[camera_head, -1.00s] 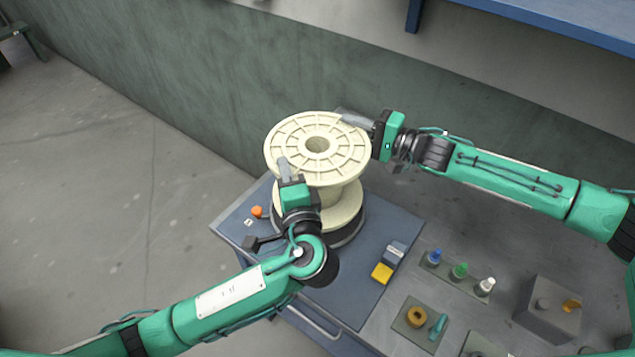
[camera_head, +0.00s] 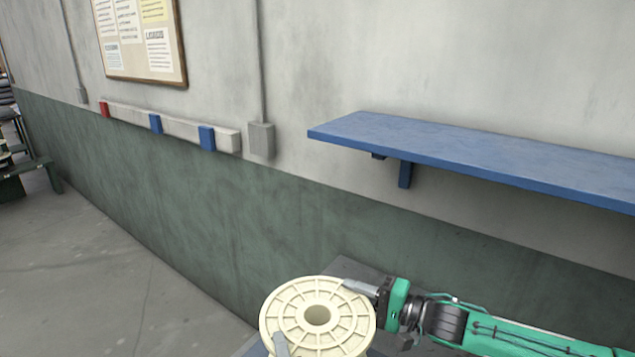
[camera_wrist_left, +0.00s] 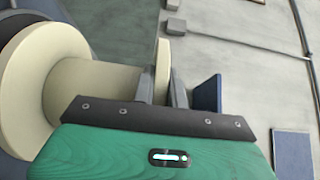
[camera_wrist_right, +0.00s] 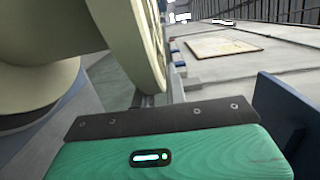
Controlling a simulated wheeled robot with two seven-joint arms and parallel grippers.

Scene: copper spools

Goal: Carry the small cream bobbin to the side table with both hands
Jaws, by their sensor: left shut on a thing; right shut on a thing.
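The cream bobbin (camera_head: 318,316) stands upright at the bottom edge of the head view, its ribbed top flange facing up. My right gripper (camera_head: 362,288) is shut on the flange's far right rim. Only a fingertip of my left gripper (camera_head: 281,344) shows, at the near left rim. In the left wrist view the left fingers (camera_wrist_left: 163,88) straddle the thin flange edge, with the bobbin's core and other flange (camera_wrist_left: 25,85) to the left. In the right wrist view the right fingers (camera_wrist_right: 150,99) pinch the flange (camera_wrist_right: 138,45). No side table is clearly identifiable.
A blue wall shelf (camera_head: 480,150) juts out at the right, above and beyond the bobbin. The green-and-grey wall (camera_head: 200,215) runs behind, with a rail (camera_head: 175,127) and a notice board (camera_head: 140,40). Open floor (camera_head: 80,290) lies to the left.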

